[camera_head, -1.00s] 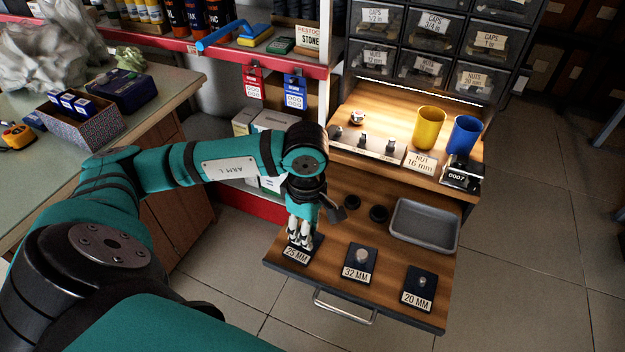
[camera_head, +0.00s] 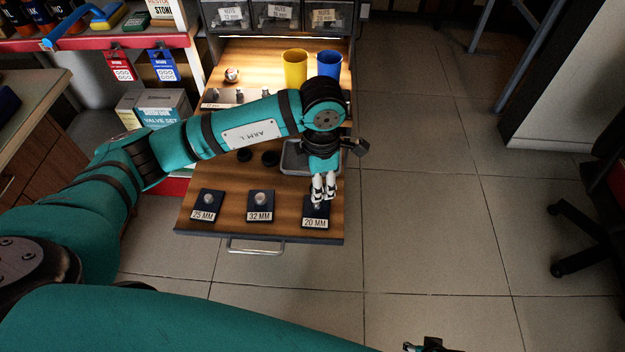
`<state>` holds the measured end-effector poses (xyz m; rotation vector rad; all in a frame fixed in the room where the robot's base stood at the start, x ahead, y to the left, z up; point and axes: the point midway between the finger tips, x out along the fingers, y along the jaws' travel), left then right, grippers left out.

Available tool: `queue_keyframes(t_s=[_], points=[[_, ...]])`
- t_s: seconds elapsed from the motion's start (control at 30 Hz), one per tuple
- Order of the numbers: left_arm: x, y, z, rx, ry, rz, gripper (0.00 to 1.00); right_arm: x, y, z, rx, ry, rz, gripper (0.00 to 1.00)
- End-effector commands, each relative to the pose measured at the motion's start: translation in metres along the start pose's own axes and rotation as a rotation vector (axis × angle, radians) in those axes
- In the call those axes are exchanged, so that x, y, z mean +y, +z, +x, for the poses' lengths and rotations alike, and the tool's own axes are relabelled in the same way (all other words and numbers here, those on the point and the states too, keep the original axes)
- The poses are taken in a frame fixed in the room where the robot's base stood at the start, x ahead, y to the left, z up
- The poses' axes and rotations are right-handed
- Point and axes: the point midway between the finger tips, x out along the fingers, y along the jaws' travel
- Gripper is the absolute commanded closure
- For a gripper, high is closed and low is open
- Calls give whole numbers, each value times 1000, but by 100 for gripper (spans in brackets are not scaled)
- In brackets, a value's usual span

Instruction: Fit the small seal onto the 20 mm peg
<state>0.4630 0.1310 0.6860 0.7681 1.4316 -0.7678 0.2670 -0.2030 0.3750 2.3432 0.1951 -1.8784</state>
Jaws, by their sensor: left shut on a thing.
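My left gripper (camera_head: 323,189) is at the front right of the wooden drawer board, pointing down over the block labelled 20 MM (camera_head: 315,222). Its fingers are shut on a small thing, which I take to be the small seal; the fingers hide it. The 20 mm peg is mostly hidden behind the fingertips, and I cannot tell whether the seal touches it. Two black seals (camera_head: 244,155) (camera_head: 269,158) lie on the board behind the blocks. Part of what looks like my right gripper (camera_head: 425,346) shows at the bottom edge, mostly cut off.
The 25 MM block (camera_head: 207,205) and 32 MM block (camera_head: 260,206) stand left of the 20 MM block, their pegs bare. A grey tray (camera_head: 291,160) lies partly behind my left wrist. A yellow cup (camera_head: 294,70) and blue cup (camera_head: 329,65) stand behind.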

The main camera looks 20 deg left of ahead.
Motion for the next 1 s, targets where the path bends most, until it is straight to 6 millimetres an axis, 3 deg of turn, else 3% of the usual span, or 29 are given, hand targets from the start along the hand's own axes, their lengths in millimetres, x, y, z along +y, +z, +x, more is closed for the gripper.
queue_keyframes(t_s=[0.47, 1.0], points=[[0, 0, 28, -1, 0, 0, 80, 3, -27, -49, 33, 5, 5, 60], [0, -1, 51, -1, -1, 2, 80, 6, -39, -105, 60, 10, 10, 60]])
